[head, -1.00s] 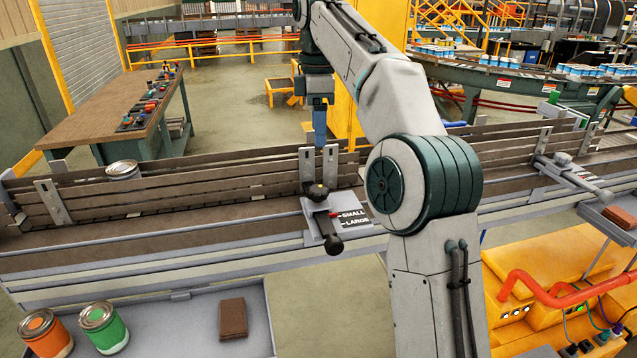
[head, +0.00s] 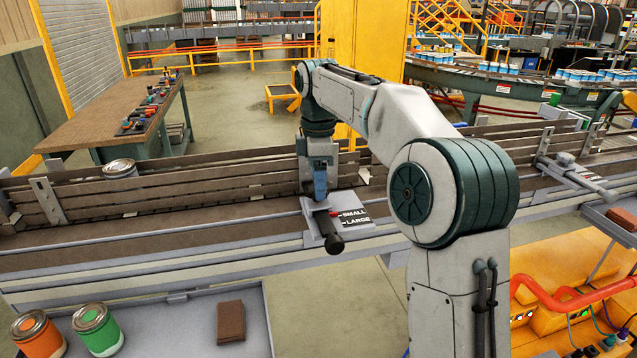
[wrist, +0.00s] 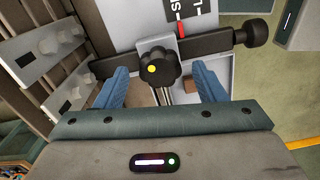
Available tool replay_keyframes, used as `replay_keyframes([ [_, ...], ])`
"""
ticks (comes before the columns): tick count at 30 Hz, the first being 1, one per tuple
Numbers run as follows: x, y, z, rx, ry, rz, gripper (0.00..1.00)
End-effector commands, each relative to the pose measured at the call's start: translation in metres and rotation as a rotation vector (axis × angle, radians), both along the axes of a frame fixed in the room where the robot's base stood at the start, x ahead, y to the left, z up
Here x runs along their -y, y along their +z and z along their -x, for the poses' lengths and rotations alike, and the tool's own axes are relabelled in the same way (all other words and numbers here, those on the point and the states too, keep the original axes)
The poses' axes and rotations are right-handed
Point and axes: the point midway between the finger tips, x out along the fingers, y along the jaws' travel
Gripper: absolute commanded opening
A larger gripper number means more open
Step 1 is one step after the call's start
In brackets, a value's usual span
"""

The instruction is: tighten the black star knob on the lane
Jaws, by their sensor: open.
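The black star knob (wrist: 158,69) with a yellow dot sits on a grey clamp block in the wrist view. My gripper (wrist: 165,90) is open, with one blue finger on each side of the knob and gaps between; I cannot tell whether the fingertips reach down to its height. In the head view my gripper (head: 320,190) points down over the lane's adjuster and hides the knob. The adjuster's dark bar ends in a black handle (head: 334,243). A plate marked SMALL and LARGE (head: 352,230) lies beside it, with a red pointer near SMALL.
Orange (head: 39,333) and green (head: 96,329) cans and a brown block (head: 230,321) are on the grey tray in front. A second adjuster (head: 575,178) is at right.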

Motion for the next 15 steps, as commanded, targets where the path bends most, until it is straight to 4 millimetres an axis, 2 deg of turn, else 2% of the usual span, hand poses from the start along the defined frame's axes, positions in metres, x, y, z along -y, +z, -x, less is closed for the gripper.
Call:
replay_keyframes([
  [5, 0.0002, -0.0091, 0.0003, 0.0, 0.0, 0.0, 0.64],
  [13, 0.0001, -0.0097, 0.0001, 0.001, 0.0, -0.001, 0.64],
  [15, 0.0001, -0.0097, 0.0001, 0.001, 0.0, -0.001, 0.44],
])
